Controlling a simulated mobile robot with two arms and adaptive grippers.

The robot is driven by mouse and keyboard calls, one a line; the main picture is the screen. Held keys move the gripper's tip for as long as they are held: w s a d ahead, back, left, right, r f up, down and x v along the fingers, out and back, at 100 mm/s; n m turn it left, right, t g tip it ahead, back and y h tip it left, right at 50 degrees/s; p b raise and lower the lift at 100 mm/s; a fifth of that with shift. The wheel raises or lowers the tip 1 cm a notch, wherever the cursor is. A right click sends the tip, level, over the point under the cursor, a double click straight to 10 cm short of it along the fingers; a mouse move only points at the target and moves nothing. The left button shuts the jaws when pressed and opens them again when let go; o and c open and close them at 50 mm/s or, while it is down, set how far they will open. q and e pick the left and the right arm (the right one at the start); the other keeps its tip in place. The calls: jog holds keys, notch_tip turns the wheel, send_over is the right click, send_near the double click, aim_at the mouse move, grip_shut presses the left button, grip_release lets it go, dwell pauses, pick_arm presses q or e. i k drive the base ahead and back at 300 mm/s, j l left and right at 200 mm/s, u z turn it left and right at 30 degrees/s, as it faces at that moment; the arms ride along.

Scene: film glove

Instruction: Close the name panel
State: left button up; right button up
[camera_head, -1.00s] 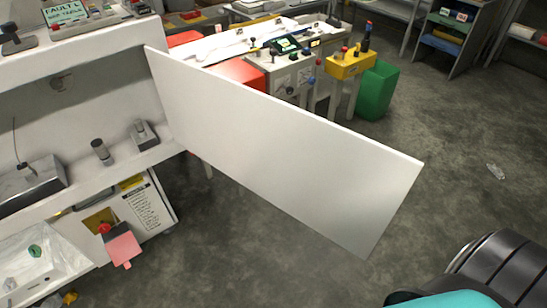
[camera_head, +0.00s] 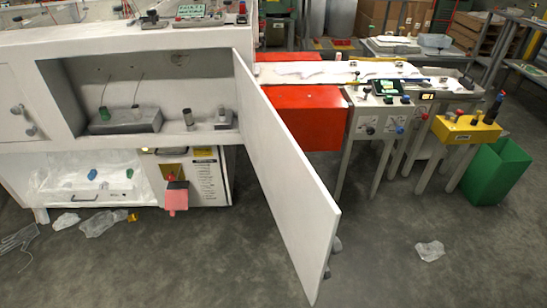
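The name panel appears to be the large white door (camera_head: 285,180), hinged at the right side of an open compartment (camera_head: 85,90) in the white machine. It stands swung out towards me, with its free edge near the lower middle of the view. Dark round knobs (camera_head: 337,244) show at its free edge, on the right-hand face. Inside the compartment are a grey box (camera_head: 125,121) and small cylindrical parts (camera_head: 189,119). Neither of my grippers shows in the head view.
A red cabinet (camera_head: 302,118), control consoles (camera_head: 382,118) and a green bin (camera_head: 495,171) stand to the right behind the door. Plastic scraps (camera_head: 103,222) lie on the floor at left and another (camera_head: 430,251) at right. The concrete floor before the door is mostly clear.

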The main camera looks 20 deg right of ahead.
aim_at(307, 217)
jog(key=i+l+u, duration=0.15)
jog(key=l+u, duration=0.15)
jog(key=l, duration=0.6)
jog(key=l+u, duration=0.25)
jog(key=l, duration=0.6)
